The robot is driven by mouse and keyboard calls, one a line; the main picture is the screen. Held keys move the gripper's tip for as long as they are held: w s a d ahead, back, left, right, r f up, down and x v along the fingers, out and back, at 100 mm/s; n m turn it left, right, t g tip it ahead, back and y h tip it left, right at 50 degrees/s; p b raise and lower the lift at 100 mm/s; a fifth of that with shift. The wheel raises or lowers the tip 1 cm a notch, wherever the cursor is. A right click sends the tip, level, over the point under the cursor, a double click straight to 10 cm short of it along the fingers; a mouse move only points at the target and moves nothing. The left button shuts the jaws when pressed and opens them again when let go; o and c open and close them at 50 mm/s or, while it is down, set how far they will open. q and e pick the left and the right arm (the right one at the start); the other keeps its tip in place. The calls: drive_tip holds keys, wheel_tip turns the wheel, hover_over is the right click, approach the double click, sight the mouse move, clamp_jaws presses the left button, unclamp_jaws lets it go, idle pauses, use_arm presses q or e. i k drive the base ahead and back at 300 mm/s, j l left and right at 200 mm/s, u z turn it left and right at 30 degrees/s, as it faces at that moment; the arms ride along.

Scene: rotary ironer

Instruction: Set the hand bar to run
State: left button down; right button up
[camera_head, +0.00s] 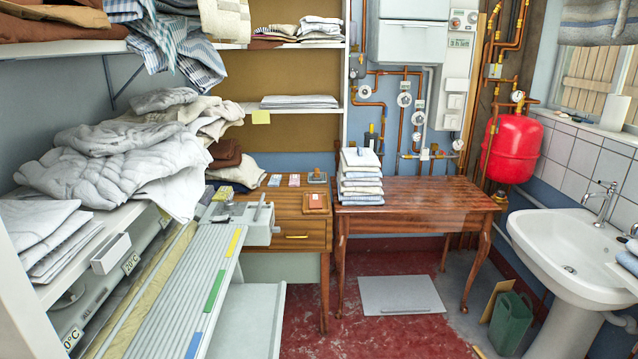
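The rotary ironer (165,290) stands at the left, with a pale yellowish padded roll (135,300) and a ribbed light grey surface beside it. A long strip (214,291) with yellow, green and blue sections runs along its front edge. At the far end is a grey metal housing (262,230) with a small upright lever-like part. I cannot tell for certain which part is the hand bar or how it is set. Neither of my grippers is in view.
A shelf with crumpled grey laundry (115,160) hangs over the ironer's back. A wooden cabinet (300,233) and a table (415,196) with folded cloths stand beyond. A sink (575,250) and green canister (510,322) are at right. Red floor (350,335) is open in the middle.

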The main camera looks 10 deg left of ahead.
sight(261, 201)
drive_tip(key=i, duration=2.3)
drive_tip(key=i+u, duration=0.25)
drive_tip(key=k+u, duration=0.1)
drive_tip(key=u, duration=0.2)
